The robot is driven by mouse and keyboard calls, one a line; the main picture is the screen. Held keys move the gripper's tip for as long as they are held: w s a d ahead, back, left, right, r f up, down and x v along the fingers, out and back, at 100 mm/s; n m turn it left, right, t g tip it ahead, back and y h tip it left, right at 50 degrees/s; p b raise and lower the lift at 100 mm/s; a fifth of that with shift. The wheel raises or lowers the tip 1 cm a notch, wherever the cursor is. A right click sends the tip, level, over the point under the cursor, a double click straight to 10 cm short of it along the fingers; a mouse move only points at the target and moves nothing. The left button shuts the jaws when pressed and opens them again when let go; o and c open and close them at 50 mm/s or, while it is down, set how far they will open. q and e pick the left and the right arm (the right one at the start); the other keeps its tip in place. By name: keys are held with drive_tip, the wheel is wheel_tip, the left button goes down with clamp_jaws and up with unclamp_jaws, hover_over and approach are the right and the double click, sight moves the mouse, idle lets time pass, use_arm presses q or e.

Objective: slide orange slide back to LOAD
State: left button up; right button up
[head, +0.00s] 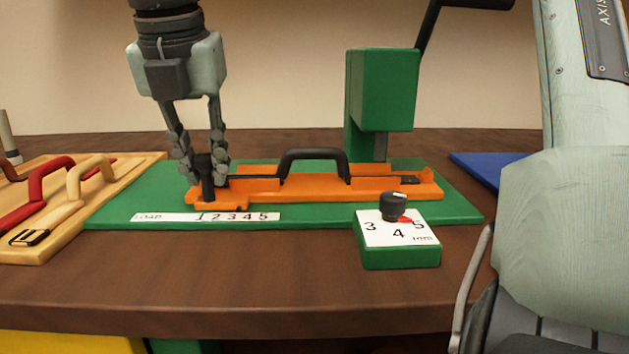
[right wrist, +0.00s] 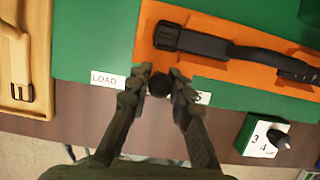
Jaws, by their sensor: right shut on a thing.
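The orange slide (head: 365,187) lies along the green base (head: 130,212), with a black arched handle (head: 313,155) on top. A black upright knob (head: 207,185) stands at its left end. My right gripper (head: 204,170) is shut on this knob from above. In the right wrist view the fingertips (right wrist: 160,84) close around the round top of the knob (right wrist: 159,85). A white scale strip (head: 172,217) reads LOAD, then 1 to 5. The slide's left end is near the strip, around 1 to 2. My left gripper is not in view.
A green press (head: 381,90) with a black lever stands behind the slide's right part. A green box (head: 400,258) with a black dial knob (head: 394,206) sits in front. A wooden board (head: 50,245) with red and tan handles lies left. A blue mat (head: 485,165) lies right.

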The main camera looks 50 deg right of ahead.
drive_tip(key=shift+w+a, duration=0.15)
drive_tip(key=shift+w, duration=0.05)
